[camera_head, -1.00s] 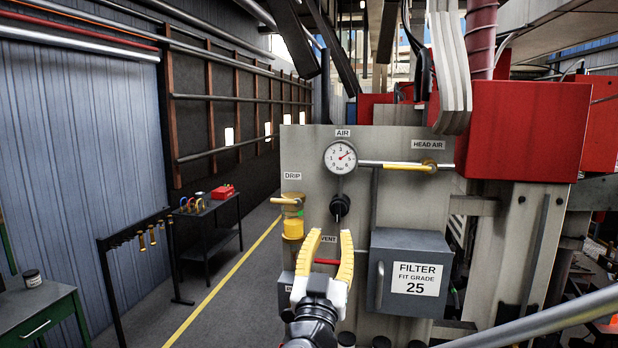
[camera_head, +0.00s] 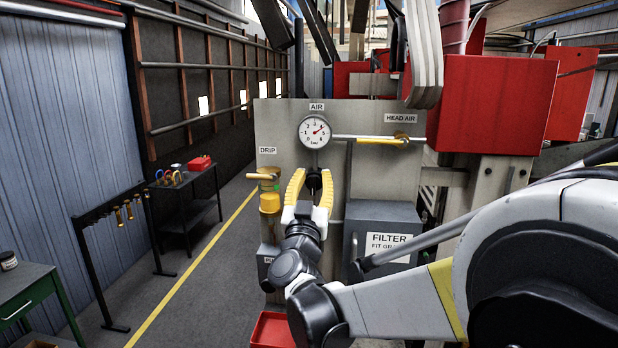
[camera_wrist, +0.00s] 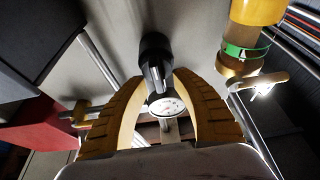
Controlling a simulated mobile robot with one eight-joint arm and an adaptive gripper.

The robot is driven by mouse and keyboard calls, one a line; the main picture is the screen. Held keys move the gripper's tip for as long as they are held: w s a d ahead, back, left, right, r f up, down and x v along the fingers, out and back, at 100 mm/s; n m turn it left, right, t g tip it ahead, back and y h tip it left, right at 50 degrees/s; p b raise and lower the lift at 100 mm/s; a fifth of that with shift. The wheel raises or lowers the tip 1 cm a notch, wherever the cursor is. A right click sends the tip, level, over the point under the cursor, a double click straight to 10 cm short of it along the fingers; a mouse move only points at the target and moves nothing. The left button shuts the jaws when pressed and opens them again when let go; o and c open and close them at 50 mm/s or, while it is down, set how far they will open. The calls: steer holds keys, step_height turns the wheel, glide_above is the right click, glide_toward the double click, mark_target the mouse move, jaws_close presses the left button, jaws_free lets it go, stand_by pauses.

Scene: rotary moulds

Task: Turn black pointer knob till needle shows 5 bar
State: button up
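The black pointer knob (camera_head: 314,182) sits on the grey panel below the round pressure gauge (camera_head: 314,131). The gauge needle points to the upper right; its exact reading is too small to tell. My gripper (camera_head: 313,176) has its yellow fingers apart, one on each side of the knob. In the wrist view the knob (camera_wrist: 154,58) stands between the fingertips of my gripper (camera_wrist: 157,82). I cannot tell whether either finger touches it. The gauge's white face (camera_wrist: 167,106) also shows there, partly covered. The knob's pointer mark is not readable.
A yellow drip bowl (camera_head: 270,202) is just left of my gripper. The grey filter box (camera_head: 395,214) is to the right, partly behind my arm. A red bin (camera_head: 270,330) lies below.

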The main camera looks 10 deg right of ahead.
jaws_close()
steer(key=shift+m+h, duration=0.4)
steer(key=shift+m, duration=0.1)
steer(key=m+b, duration=0.1)
steer(key=m, duration=0.1)
steer(key=m+g+h+b, duration=0.1)
steer(key=shift+s+d+f+m+h, duration=0.2)
steer(key=shift+m+h, duration=0.1)
steer(key=shift+m, duration=0.1)
steer(key=shift+d+m+g+h+b, duration=0.15)
steer(key=shift+m+g+h+b, duration=0.35)
steer(key=shift+m, duration=0.9)
steer(key=shift+d+m+g+h+b, duration=0.2)
steer(key=shift+m+g+h, duration=0.35)
steer(key=shift+m, duration=0.85)
steer(key=shift+s, duration=0.1)
jaws_free()
steer(key=shift+a, duration=0.1)
